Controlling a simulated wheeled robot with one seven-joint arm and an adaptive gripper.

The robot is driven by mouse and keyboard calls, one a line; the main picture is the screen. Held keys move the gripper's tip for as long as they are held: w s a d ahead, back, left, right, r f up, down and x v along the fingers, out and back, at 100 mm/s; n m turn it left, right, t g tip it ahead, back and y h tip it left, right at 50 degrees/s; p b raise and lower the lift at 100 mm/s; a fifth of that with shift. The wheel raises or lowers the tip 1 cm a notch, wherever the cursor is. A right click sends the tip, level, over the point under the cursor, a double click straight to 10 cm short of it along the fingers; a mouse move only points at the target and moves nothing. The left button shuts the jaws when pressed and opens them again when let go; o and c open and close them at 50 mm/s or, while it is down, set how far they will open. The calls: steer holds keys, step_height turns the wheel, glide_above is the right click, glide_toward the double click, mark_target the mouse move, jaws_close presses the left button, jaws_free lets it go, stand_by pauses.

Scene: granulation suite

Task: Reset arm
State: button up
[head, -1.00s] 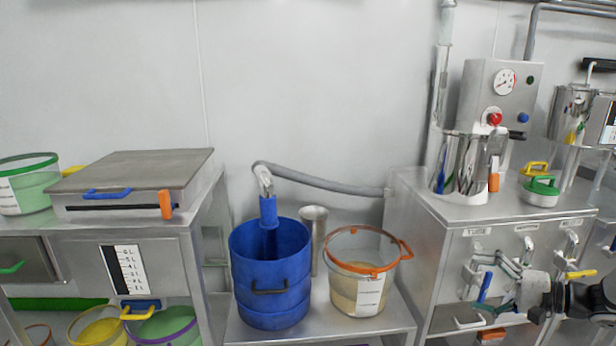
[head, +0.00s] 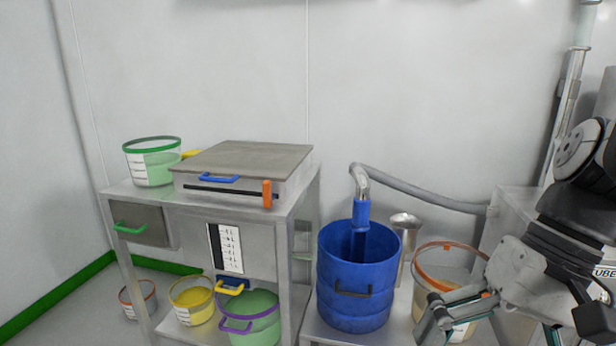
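My gripper (head: 488,326) is at the lower right of the head view, in front of the orange-rimmed clear bucket (head: 447,257). Its fingers are spread apart and I see nothing held between them. The arm is folded in at the right edge, and its dark joint and pale wrist hide part of the bucket and the steel cabinet behind. The lower ends of the fingers are close to the bottom edge of the view.
A blue drum (head: 340,305) with a hose stands left of my gripper, beside a steel funnel (head: 406,224). Further left is a steel bench (head: 262,212) with a flat lidded box (head: 243,160). Tubs (head: 252,325) sit below it.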

steer(key=s+n+t+h, duration=0.2)
steer(key=s+h, duration=0.2)
steer(key=s, duration=0.7)
step_height(320, 180, up, 29)
steer(key=t+p, duration=0.3)
steer(key=p, duration=2.5)
steer(key=shift+d+t, duration=0.3)
steer(key=shift+d, duration=0.15)
steer(key=shift+w, duration=0.1)
